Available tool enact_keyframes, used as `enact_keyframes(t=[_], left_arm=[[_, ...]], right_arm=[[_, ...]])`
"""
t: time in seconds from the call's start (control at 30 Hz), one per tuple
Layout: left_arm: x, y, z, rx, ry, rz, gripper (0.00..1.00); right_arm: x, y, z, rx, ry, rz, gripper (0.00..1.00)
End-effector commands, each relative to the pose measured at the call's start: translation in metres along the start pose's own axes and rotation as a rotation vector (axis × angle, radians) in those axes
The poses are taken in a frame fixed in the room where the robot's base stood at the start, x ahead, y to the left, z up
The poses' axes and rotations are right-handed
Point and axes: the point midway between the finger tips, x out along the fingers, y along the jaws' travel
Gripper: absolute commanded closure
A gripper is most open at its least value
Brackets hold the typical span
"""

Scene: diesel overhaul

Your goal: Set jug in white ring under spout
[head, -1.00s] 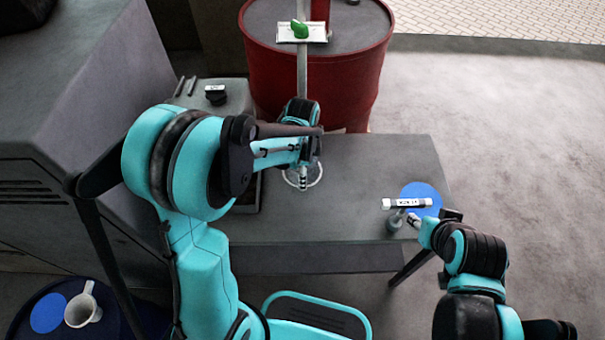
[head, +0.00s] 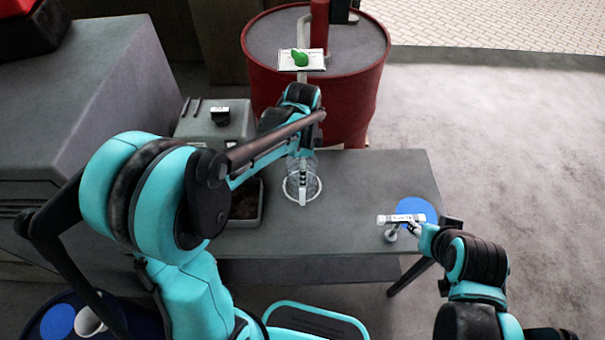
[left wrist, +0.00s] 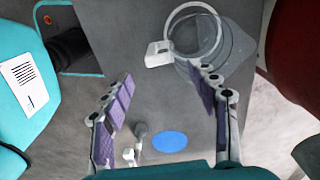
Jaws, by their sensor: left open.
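The clear jug (head: 301,169) stands upright on the grey table, in the white ring (head: 302,203) as far as I can see. A pale marked strip shows on its front. In the left wrist view the clear jug (left wrist: 234,50) lies beyond the right-hand finger, overlapping the white ring (left wrist: 169,28). My left gripper (left wrist: 165,82) is open, with nothing between its purple pads. In the head view the left arm hides part of it, above the jug. The spout itself is hidden or unclear. My right gripper (head: 413,229) is by a small white-labelled piece (head: 401,218); its grip is unclear.
A blue disc (head: 417,208) lies at the table's right. A dark tray is left of the jug. A white mug (head: 90,321) is at lower left.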

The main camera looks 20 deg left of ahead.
Motion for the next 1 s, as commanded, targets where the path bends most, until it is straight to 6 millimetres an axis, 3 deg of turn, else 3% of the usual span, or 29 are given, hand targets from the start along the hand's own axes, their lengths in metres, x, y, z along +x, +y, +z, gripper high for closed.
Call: enact_keyframes(t=[0.23,0.5,0.8,1.0], left_arm=[[-0.027,0.013,0.009,-0.117,0.023,-0.053,0.4],[-0.07,0.068,0.043,-0.64,0.192,-0.259,0.4],[-0.075,0.116,0.069,-1.132,0.458,-0.389,0.4],[-0.073,0.123,0.074,-1.242,0.534,-0.405,0.4]], right_arm=[[-0.003,0.0,-0.002,0.0,0.0,0.0,0.6],[-0.003,0.0,-0.002,0.0,0.0,0.0,0.6],[-0.003,0.0,-0.002,0.0,0.0,0.0,0.6],[-0.003,0.0,-0.002,0.0,0.0,0.0,0.6]])
